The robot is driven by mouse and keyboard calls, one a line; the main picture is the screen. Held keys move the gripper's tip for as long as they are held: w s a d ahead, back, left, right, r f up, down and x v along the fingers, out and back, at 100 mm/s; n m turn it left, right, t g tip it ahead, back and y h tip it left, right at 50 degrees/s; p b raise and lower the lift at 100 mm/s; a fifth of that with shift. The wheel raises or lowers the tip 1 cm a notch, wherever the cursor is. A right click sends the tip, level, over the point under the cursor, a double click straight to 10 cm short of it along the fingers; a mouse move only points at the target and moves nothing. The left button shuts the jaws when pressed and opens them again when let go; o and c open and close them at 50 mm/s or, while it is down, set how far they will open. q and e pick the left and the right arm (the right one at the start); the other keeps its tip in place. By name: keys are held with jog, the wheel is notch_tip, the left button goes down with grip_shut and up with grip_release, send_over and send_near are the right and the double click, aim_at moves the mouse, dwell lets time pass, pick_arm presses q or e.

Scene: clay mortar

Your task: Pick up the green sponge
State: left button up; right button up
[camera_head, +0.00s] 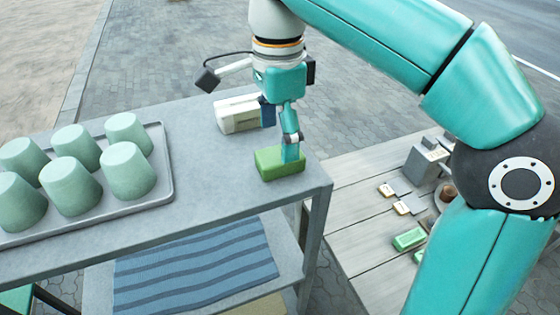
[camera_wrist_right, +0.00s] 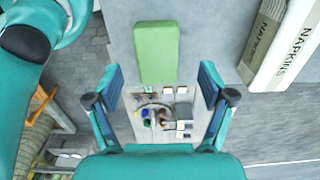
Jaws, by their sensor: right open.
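The green sponge (camera_head: 276,164) is a rectangular block lying flat on the grey tabletop near its right corner. My right gripper (camera_head: 291,150) points down at the sponge's right end in the head view, and a finger overlaps it there. I cannot tell whether they touch. In the right wrist view the sponge (camera_wrist_right: 157,52) lies upper centre, lined up with the gap between the spread, empty fingers of the right gripper (camera_wrist_right: 161,72). My left gripper is not in view.
A napkins box (camera_head: 236,114) stands just behind the sponge. A grey tray (camera_head: 168,185) with several upturned pale green cups (camera_head: 127,170) fills the left side. The table edge is close right of the sponge. A lower wooden surface (camera_head: 350,205) holds small items.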

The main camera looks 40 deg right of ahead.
aim_at(280, 161)
jog(key=f, duration=0.3)
jog(key=shift+s+d+f, duration=0.3)
jog(key=shift+d+f, duration=0.05)
jog(key=shift+f+b, duration=0.3)
jog(key=c, duration=1)
